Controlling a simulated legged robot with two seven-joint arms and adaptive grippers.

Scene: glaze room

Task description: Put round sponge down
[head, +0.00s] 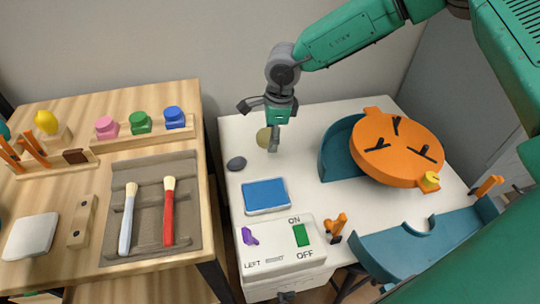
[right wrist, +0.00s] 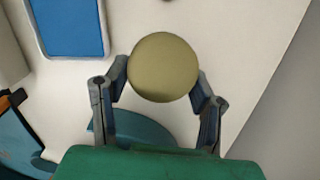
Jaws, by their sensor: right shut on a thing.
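The round sponge (head: 263,137) is a small olive-yellow disc at the back left of the white table (head: 305,133). My right gripper (head: 272,128) points down over that part of the table and is shut on the sponge. In the right wrist view the sponge (right wrist: 163,67) sits between the two fingers of the gripper (right wrist: 163,80), with a finger at each side. I cannot tell whether the sponge touches the table top. My left gripper is not in view.
A dark grey oval stone (head: 236,163) and a blue pad in a tray (head: 266,195) lie nearby. An orange disc (head: 397,149) on a teal base stands to the right. A switch box (head: 283,250) is in front. A wooden table (head: 135,98) stands left.

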